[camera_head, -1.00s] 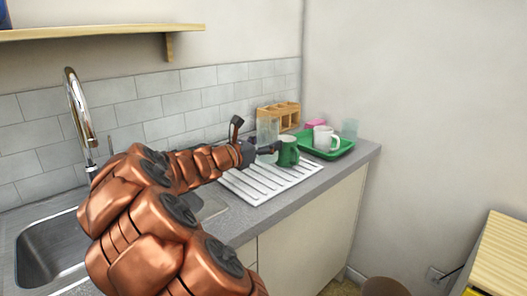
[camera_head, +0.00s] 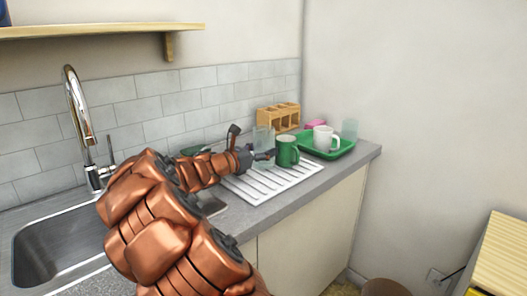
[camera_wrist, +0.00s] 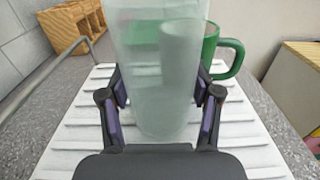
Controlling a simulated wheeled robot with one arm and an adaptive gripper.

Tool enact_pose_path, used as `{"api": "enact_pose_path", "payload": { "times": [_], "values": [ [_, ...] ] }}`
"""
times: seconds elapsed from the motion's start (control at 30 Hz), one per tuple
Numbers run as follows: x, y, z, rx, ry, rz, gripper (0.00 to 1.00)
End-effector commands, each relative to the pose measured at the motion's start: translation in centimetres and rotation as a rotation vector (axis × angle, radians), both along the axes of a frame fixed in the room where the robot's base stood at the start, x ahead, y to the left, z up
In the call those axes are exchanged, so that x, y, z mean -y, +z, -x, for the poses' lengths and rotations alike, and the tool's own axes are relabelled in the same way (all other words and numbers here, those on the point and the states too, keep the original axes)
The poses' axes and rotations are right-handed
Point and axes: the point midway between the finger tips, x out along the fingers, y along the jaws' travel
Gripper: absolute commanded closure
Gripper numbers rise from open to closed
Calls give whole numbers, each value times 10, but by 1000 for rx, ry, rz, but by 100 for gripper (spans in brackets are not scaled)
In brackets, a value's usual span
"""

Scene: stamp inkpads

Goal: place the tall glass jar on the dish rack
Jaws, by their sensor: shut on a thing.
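The tall glass jar (camera_head: 263,143) is pale and see-through, and stands upright between the fingers of my gripper (camera_head: 252,144). In the wrist view the jar (camera_wrist: 140,60) fills the space between the two fingers of the gripper (camera_wrist: 160,90), which is shut on it. A second translucent outline shows within it; I cannot tell whether it is another glass. The white ribbed dish rack (camera_head: 268,183) lies on the counter under the jar; it also shows in the wrist view (camera_wrist: 75,135). I cannot tell whether the jar's base touches it.
A green mug (camera_head: 288,152) stands on the rack close right of the jar. Behind are a green tray (camera_head: 335,154) with a white mug (camera_head: 324,139), and a wooden holder (camera_head: 279,116). The sink (camera_head: 60,245) is at left. The rack's front strip is clear.

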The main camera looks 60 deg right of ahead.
Motion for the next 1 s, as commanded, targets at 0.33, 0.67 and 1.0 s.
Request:
{"api": "enact_pose_path", "payload": {
  "times": [0.33, 0.67, 1.0],
  "values": [
    [0, -3, 0, 0, 0, 0, 22],
    [0, -3, 0, 0, 0, 0, 12],
    [-17, 1, -6, -1, 3, 1, 12]
  ]
}}
